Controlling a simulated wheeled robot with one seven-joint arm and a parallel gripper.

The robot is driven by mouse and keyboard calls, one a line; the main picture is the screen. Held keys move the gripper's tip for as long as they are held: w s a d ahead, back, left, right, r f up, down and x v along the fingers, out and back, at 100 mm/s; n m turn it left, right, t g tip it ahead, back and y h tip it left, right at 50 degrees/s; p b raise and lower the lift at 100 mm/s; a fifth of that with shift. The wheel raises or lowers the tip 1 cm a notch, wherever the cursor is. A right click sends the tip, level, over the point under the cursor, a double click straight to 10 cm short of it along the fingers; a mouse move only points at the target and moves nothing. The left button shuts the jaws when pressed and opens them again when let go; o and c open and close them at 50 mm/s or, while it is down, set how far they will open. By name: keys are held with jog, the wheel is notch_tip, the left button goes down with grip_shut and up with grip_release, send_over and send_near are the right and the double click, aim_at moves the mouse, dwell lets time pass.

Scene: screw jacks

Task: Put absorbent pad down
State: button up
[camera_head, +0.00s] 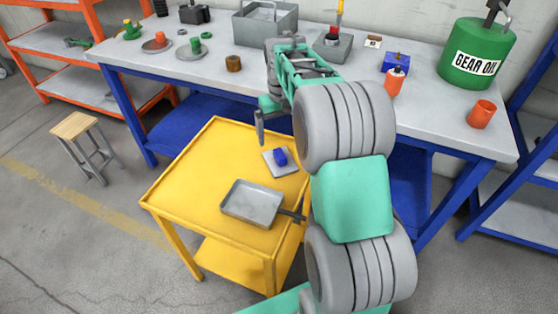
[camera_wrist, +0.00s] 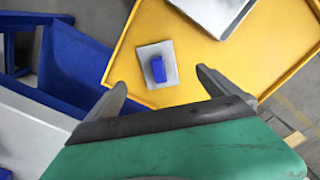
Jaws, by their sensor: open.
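A light grey square pad (camera_head: 269,168) with a blue block-shaped piece (camera_head: 280,156) on top lies flat on the yellow cart (camera_head: 190,172), near its edge by the workbench. I take this to be the absorbent pad. In the wrist view the pad (camera_wrist: 145,58) and its blue piece (camera_wrist: 158,69) show beyond and between my fingertips, with nothing touching them. My gripper (camera_wrist: 162,80) is open and empty above the cart. In the head view one finger of my gripper (camera_head: 260,128) shows and the other is hidden by my arm.
A grey metal tray (camera_head: 253,203) sits on the cart close to the pad. The left part of the cart top is clear. The grey workbench (camera_head: 215,75) behind holds a toolbox (camera_head: 263,25), a green gear oil can (camera_head: 478,55), an orange cup (camera_head: 482,115) and several small parts.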

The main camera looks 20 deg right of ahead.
jog(key=s+a+f+t, duration=0.1)
jog(key=s+a, duration=0.5)
jog(key=s, duration=0.6)
jog(key=s+a+f+t, duration=0.1)
jog(key=s+a, duration=0.4)
jog(key=s, duration=0.7)
jog(key=shift+a, duration=0.35)
